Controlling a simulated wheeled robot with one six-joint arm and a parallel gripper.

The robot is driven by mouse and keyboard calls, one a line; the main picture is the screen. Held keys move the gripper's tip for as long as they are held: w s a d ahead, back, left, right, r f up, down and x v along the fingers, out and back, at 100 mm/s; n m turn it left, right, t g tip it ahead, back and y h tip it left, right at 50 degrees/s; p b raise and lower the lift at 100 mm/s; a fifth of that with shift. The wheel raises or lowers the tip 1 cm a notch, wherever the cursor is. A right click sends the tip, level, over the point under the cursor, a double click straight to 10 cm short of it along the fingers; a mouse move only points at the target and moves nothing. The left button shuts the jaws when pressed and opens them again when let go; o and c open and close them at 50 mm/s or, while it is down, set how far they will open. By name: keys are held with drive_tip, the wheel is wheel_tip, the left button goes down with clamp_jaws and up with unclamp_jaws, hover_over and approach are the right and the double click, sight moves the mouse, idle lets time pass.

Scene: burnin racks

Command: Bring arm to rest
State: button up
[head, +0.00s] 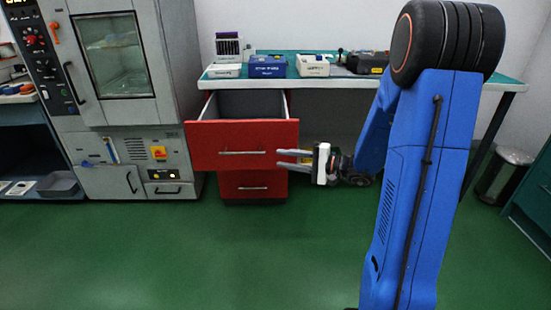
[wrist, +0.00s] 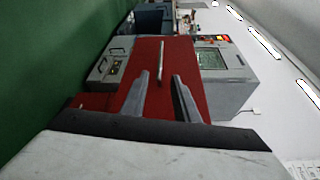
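My gripper (head: 293,159) is at the right end of the open red drawer (head: 225,142), in front of the bench, with its fingers pointing left. In the wrist view, its two fingers (wrist: 159,99) stand apart with nothing between them. The drawer's front and its handle (wrist: 160,61) lie beyond the fingertips there. My arm is bent, with its blue links on the right of the head view. I cannot tell whether a finger touches the drawer.
A second red drawer (head: 253,185) below is shut. The green-topped bench (head: 345,83) carries a blue box (head: 267,66), a white box (head: 312,65) and other devices. A grey oven cabinet (head: 150,110) stands at left, a bin (head: 503,174) at right. The green floor in front is clear.

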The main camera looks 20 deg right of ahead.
drive_tip(key=shift+s+d, duration=0.45)
drive_tip(key=s+a+r+n+g+h, duration=0.1)
drive_tip(key=s+a+n+g+h, duration=0.15)
drive_tip(key=s+a+g, duration=0.55)
drive_tip(key=s+a+r+n+g+h, duration=0.1)
drive_tip(key=s+a+n, duration=0.35)
drive_tip(key=s, duration=0.65)
drive_tip(key=s+d+r+n+t+h, duration=0.2)
drive_tip(key=s+d+n+h, duration=0.1)
drive_tip(key=s+d+h, duration=0.6)
drive_tip(key=s+d, duration=0.1)
drive_tip(key=s, duration=0.3)
drive_tip(key=shift+s+r+t+h, duration=0.3)
drive_tip(key=shift+s+t+h, duration=0.05)
drive_tip(key=shift+t, duration=0.05)
